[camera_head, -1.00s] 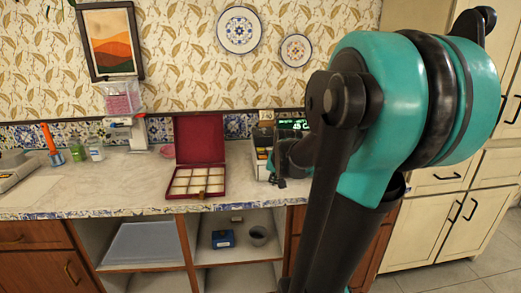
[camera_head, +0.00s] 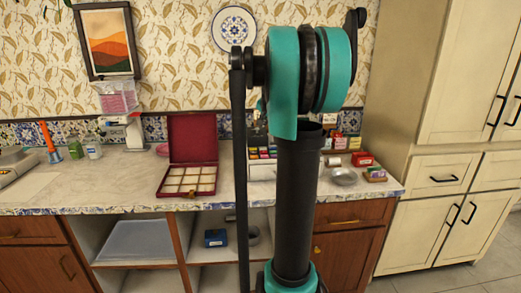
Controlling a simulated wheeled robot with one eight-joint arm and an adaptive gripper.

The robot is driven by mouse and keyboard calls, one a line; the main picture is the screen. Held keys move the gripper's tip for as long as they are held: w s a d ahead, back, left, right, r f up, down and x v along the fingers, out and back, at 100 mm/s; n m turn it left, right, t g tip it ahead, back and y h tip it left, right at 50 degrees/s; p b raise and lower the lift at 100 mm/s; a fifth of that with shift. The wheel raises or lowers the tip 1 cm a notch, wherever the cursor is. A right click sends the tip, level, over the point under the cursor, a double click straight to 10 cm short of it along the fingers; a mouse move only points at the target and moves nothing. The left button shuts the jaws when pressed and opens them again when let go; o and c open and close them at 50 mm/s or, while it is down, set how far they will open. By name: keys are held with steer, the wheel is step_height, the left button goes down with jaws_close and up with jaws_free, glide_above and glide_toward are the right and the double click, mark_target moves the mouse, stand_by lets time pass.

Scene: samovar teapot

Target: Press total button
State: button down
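A cash register (camera_head: 262,171) stands on the counter, mostly hidden behind my arm. A narrow part of its pale body and some coloured keys (camera_head: 262,153) show between my arm links. The total button cannot be made out. My gripper is hidden from view, so its opening and its distance from the register cannot be told.
An open red box with compartments (camera_head: 192,145) lies left of the register. Small coloured packets (camera_head: 345,143), a metal dish (camera_head: 344,178) and a red box (camera_head: 363,159) are to the right. The counter's left-middle (camera_head: 125,180) is clear.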

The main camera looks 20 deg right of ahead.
mark_target(263, 149)
steer(key=shift+f, duration=4.4)
steer(key=shift+f, duration=0.15)
steer(key=shift+f, duration=0.25)
steer(key=shift+f, duration=0.35)
steer(key=shift+r, duration=0.75)
